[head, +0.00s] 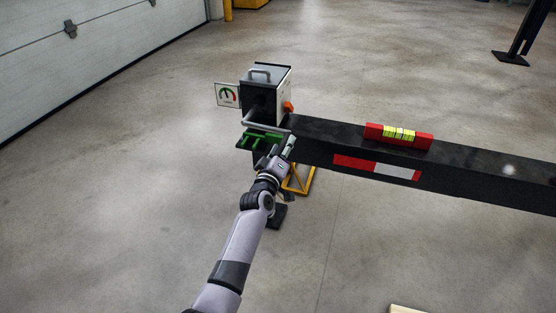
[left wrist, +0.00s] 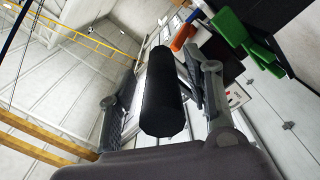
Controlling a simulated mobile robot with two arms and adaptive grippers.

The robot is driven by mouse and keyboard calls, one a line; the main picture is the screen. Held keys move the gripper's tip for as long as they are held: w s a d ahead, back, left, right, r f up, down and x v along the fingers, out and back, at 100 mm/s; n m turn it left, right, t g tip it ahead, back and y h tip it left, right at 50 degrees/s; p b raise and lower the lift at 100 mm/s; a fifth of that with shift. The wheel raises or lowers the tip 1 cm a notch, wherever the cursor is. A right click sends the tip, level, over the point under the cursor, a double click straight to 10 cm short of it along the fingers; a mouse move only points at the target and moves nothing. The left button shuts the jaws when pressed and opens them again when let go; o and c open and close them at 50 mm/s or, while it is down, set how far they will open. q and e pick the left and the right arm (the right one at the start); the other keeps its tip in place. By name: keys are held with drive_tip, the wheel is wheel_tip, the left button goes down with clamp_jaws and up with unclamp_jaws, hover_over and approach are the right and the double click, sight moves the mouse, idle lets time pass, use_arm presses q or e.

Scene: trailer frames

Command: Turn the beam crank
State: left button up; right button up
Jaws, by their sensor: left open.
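The black beam (head: 460,178) runs from the middle to the right edge, with a grey and black box (head: 266,92) on its left end. A pale bent bar (head: 262,127) and a green part (head: 258,140) sit below the box front. My left gripper (head: 283,150) is close to them, at the beam's end. In the left wrist view, a black cylindrical grip (left wrist: 160,100), apparently the crank handle, lies between the two spread fingers of my left gripper (left wrist: 167,65). Contact cannot be told. In the head view this grip cannot be made out. My right gripper is out of view.
A red level (head: 399,136) with a yellow vial lies on the beam. A gauge sign (head: 228,95) stands left of the box. A yellow stand (head: 300,180) is under the beam. An orange part (head: 288,106) juts from the box. The floor at left is clear.

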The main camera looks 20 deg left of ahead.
use_arm(q)
drive_tip(key=s, duration=1.1)
drive_tip(key=shift+a, duration=0.2)
